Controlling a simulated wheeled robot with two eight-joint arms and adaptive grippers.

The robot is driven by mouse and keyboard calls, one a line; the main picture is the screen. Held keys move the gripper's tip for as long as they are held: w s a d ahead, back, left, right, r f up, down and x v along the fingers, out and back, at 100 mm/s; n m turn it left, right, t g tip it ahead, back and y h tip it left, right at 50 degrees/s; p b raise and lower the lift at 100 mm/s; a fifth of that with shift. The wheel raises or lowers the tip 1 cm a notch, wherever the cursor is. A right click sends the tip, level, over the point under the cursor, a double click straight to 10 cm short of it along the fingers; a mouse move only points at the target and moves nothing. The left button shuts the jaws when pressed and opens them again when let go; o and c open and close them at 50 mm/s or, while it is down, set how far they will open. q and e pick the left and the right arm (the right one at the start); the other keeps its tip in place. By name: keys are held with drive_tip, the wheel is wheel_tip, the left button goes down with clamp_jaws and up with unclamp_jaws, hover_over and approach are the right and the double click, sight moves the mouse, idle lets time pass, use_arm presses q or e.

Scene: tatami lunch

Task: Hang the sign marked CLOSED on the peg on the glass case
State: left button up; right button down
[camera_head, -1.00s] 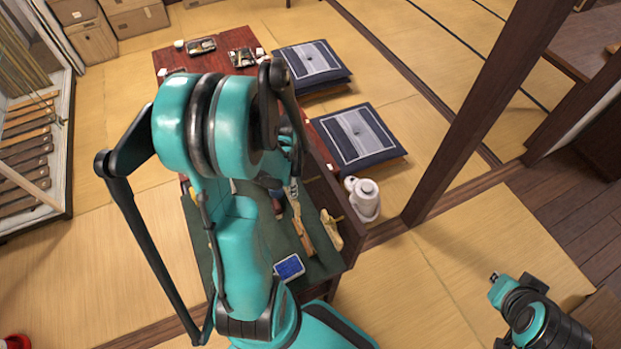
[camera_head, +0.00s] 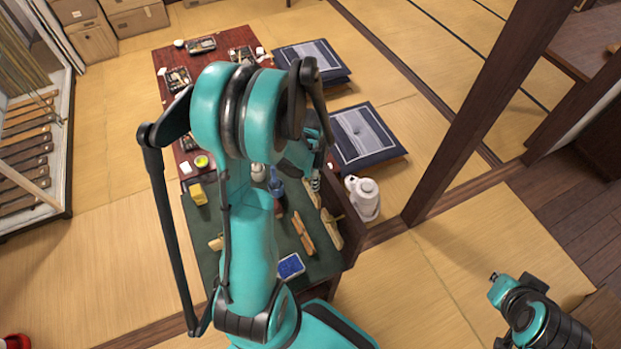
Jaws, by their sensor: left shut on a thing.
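My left gripper (camera_head: 316,184) is over the right part of the dark green table, partly hidden behind my own arm. It is shut on a wooden piece that shows only as a small pale strip below the fingers. I cannot read any lettering, so I cannot tell which piece is the sign marked CLOSED. A brown wooden piece (camera_head: 303,233) and a paler one (camera_head: 328,233) are just below the gripper in the picture. A glass-fronted case (camera_head: 68,120) with several wooden items stands at the left; I cannot make out its peg. My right gripper (camera_head: 495,279) is at the lower right, away from the table.
A blue box (camera_head: 290,266), a yellow item (camera_head: 198,194) and small items stand on the green table (camera_head: 205,232). Behind it is a red-brown low table (camera_head: 172,60) with trays. A white pot (camera_head: 363,198), dark cushions (camera_head: 365,138) and a wooden post (camera_head: 470,110) are to the right.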

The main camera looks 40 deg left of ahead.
use_arm(q)
drive_tip(key=o, duration=1.2)
drive_tip(key=shift+f, duration=0.1)
drive_tip(key=shift+c, duration=0.2)
